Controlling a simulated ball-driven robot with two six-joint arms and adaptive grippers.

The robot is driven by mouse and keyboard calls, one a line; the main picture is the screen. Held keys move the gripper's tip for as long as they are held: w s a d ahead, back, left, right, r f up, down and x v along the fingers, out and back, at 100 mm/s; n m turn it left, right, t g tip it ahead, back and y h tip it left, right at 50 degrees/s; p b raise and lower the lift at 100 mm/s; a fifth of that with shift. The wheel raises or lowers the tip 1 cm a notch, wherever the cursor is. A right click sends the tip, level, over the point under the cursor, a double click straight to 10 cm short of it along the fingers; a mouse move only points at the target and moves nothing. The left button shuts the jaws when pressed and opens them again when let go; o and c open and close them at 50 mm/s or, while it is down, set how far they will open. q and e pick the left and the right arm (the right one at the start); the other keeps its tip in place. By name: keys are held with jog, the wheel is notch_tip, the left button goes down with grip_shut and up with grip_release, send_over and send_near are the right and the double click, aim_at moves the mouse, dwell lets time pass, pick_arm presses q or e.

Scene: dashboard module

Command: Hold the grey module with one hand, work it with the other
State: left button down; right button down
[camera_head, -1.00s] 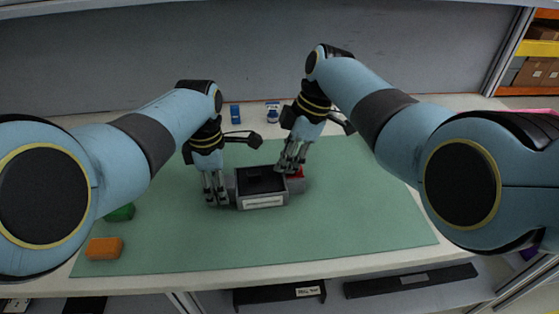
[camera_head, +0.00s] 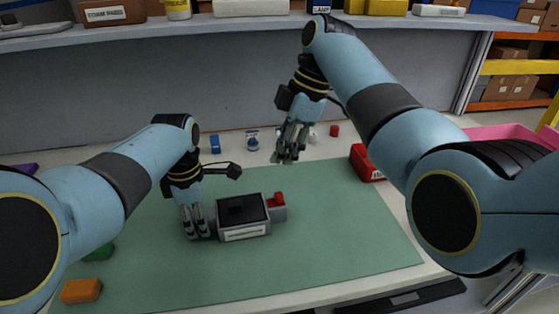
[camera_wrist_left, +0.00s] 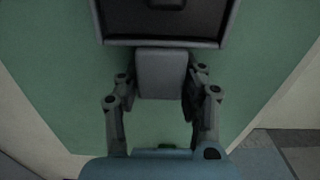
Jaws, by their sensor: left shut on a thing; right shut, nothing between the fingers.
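The grey module (camera_head: 242,215) lies on the green mat (camera_head: 330,240), with a dark recessed top, a pale label on its front and a red part (camera_head: 276,199) at its right end. My left gripper (camera_head: 197,228) is shut on the module's left end. In the left wrist view the fingers (camera_wrist_left: 161,92) stand on both sides of a grey block (camera_wrist_left: 161,74) on the module (camera_wrist_left: 161,42). My right gripper (camera_head: 287,158) is shut and empty, raised above and behind the module, apart from it.
An orange block (camera_head: 81,291) and a green block (camera_head: 100,251) lie at the mat's left. A red bin (camera_head: 366,163) and a pink bin (camera_head: 505,137) stand at the right. Small blue items (camera_head: 215,144) sit behind the mat. The mat's right side is clear.

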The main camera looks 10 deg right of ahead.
pick_arm(q)
jog(key=shift+f, duration=0.1)
jog(key=c, duration=0.7)
grip_release()
jog(key=shift+r, duration=0.2)
